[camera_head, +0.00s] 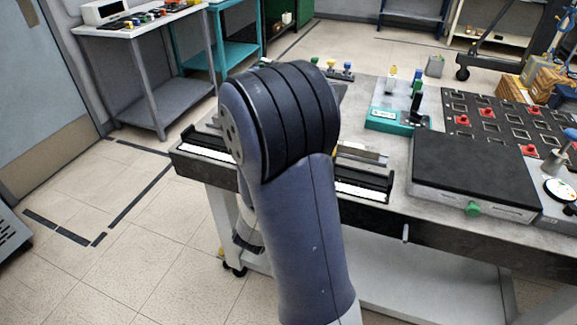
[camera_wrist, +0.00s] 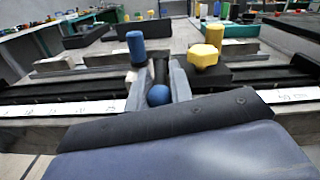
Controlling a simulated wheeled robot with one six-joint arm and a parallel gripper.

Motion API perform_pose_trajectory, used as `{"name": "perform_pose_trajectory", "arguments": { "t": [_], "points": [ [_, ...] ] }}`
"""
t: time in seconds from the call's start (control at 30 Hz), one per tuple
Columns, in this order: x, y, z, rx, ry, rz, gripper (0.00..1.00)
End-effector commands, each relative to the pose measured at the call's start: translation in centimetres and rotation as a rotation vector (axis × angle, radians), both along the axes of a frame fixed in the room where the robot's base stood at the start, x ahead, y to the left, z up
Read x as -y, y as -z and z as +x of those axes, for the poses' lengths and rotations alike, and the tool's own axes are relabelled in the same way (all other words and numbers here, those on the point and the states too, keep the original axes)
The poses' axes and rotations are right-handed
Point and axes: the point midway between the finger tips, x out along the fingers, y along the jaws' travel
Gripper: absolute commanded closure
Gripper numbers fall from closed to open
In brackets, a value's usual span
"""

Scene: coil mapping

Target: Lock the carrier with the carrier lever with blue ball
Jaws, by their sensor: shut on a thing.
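In the wrist view, the blue ball (camera_wrist: 158,95) of the carrier lever sits between the two grey fingers of my gripper (camera_wrist: 157,75). The gripper is shut on the lever at the ball; the lever's stem is mostly hidden by the fingers. The carrier stands on a dark rail with a white scale (camera_wrist: 60,108). On it, a blue cylindrical knob (camera_wrist: 136,46) rises just beyond the left finger, and a yellow lobed knob (camera_wrist: 203,56) is to the right. In the camera_head view my arm hides the gripper, the lever and most of the carrier; the rail (camera_head: 362,188) shows on both sides.
A black-topped box with a green knob (camera_head: 473,209) stands on the table right of the rail. Behind it are a teal-based device (camera_head: 395,123) and a dark board with red parts (camera_head: 510,120). Open floor lies left of the table.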

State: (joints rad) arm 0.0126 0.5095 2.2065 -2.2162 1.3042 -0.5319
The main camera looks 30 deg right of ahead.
Motion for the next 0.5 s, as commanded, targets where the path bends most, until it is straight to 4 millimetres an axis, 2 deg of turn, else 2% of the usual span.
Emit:
{"name": "perform_pose_trajectory", "arguments": {
  "t": [0.1, 0.13, 0.2, 0.37, 0.5],
  "points": [
    [0.06, -0.05, -0.04, 0.001, 0.003, -0.001, 1.00],
    [0.06, -0.05, -0.04, 0.000, 0.003, -0.002, 0.77],
    [0.05, -0.05, -0.05, 0.000, 0.003, -0.002, 0.72],
    [0.04, -0.03, -0.04, 0.000, 0.002, -0.002, 0.59],
    [0.03, -0.02, -0.02, -0.001, 0.002, -0.001, 0.59]
  ]
}}
